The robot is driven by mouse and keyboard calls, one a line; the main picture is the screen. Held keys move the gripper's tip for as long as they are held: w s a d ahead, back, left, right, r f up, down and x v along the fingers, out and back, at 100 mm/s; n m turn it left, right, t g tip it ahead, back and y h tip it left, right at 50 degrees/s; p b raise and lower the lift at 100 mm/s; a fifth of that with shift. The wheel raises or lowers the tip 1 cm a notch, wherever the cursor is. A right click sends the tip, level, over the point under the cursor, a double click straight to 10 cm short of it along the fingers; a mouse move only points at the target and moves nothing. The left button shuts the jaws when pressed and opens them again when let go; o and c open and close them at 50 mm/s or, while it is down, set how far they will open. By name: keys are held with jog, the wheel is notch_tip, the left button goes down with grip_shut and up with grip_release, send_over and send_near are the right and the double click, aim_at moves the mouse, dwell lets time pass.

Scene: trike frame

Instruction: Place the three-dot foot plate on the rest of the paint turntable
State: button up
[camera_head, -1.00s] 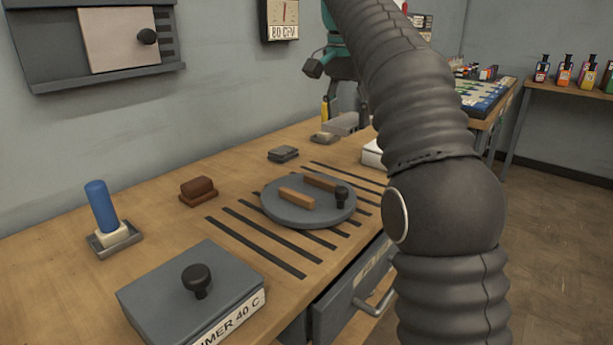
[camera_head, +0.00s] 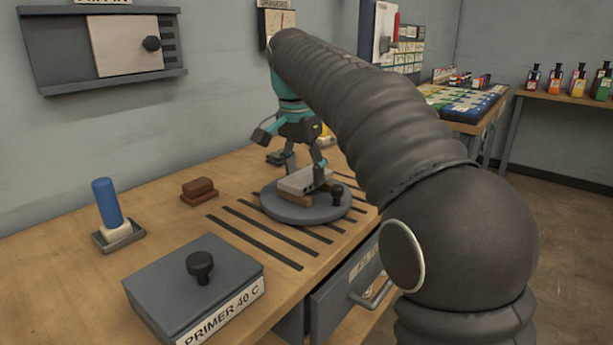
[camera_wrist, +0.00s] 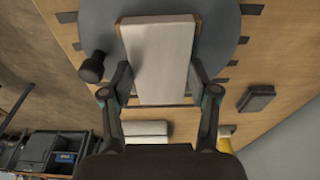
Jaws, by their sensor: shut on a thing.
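The foot plate (camera_head: 302,181) is a pale grey slab; no dots show on the faces I see. The paint turntable (camera_head: 275,208) is a round grey disc with a black knob (camera_head: 337,193) and wooden rest bars (camera_head: 294,198). My gripper (camera_head: 305,172) is shut on the plate's sides and holds it over the bars. I cannot tell whether plate and bars touch.
A grey box marked primer (camera_head: 190,285) stands in front. A brown block (camera_head: 198,190) and a blue-handled tool (camera_head: 107,205) on a stand are to the left. Dark strips run on the bench beside the turntable. A drawer with a handle (camera_head: 372,295) is below the front edge.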

aim_at(302, 178)
jog(key=shift+f, duration=0.25)
jog(key=o, duration=1.5)
jog(key=shift+o, duration=0.2)
jog(key=r, duration=0.1)
jog(key=r+p, duration=0.1)
jog(key=r, duration=0.3)
jog(key=shift+s+a+r+p, duration=0.2)
jog(key=shift+s+p, duration=0.05)
jog(key=shift+p, duration=0.15)
jog(key=shift+s+a+r, duration=0.15)
jog(key=shift+r, duration=1)
